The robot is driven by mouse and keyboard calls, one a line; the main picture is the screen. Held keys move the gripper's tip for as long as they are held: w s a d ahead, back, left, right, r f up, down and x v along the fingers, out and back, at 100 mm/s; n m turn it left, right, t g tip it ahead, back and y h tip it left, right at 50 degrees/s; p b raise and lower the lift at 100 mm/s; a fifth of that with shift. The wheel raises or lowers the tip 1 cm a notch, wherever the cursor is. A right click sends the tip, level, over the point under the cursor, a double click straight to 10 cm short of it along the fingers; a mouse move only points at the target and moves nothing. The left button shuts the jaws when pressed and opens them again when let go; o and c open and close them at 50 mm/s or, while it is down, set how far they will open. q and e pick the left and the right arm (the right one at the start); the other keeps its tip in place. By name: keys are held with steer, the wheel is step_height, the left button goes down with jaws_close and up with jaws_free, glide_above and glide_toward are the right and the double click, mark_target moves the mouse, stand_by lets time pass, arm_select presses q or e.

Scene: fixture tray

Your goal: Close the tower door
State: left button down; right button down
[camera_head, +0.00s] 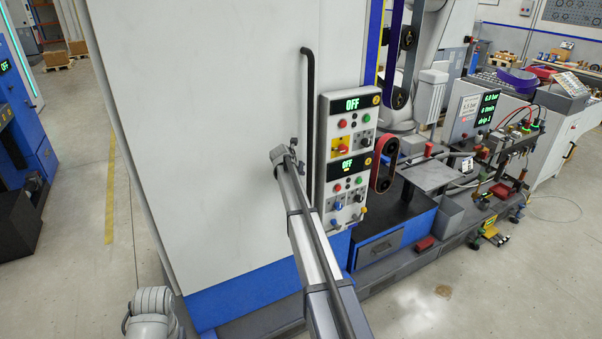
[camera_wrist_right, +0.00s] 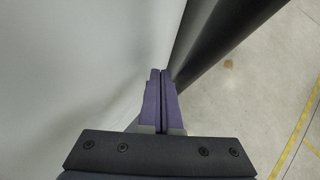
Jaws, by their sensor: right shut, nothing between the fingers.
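The tower door (camera_head: 215,110) is a tall white panel with a blue lower band, left of centre in the head view. A black vertical bar handle (camera_head: 308,85) runs down its right part. I cannot tell whether the door is fully closed. My right gripper (camera_head: 281,156) is in front of the panel, just left of the handle's lower part. In the wrist view its purple fingers (camera_wrist_right: 161,75) are shut and empty, beside the pale panel (camera_wrist_right: 70,65). A dark bar (camera_wrist_right: 215,35), likely the handle, passes right of the fingertips. My left gripper is out of view.
Two control panels with OFF displays (camera_head: 352,105) are stacked right of the handle. A belt machine (camera_head: 385,165) and a bench of fittings (camera_head: 480,165) stand further right. A blue cabinet (camera_head: 25,120) is at the left. The floor (camera_head: 75,200) between it and the tower is clear.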

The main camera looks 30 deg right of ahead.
steer(key=p+v, duration=0.4)
steer(key=v, duration=0.2)
steer(key=shift+a+r, duration=0.25)
steer(key=shift+a, duration=0.1)
steer(key=s+a+f+m+g+y+b, duration=0.1)
steer(key=s+a+f+m+b, duration=0.15)
steer(key=s+a, duration=0.5)
steer(key=s+a+f+m+y+b, duration=0.1)
steer(key=s+a+f+m, duration=0.3)
steer(key=a, duration=0.6)
steer(key=s+a+f+m+g+y+b, duration=0.1)
steer(key=s+a+f+m+b, duration=0.2)
steer(key=s+a, duration=0.45)
steer(key=s+a+f+m+g+y+b, duration=0.1)
steer(key=s+a+f+m, duration=0.1)
steer(key=s+a+m, duration=0.2)
steer(key=s+a+f+m+g+y+b, duration=0.1)
steer(key=s+a+f+m, duration=0.2)
steer(key=s+a, duration=0.5)
steer(key=s+a+f+m+g+y+b, duration=0.1)
steer(key=s+a+m, duration=0.4)
steer(key=s, duration=0.8)
steer(key=shift+a+f+b, duration=0.4)
steer(key=shift+a+f, duration=0.35)
steer(key=shift+a, duration=0.3)
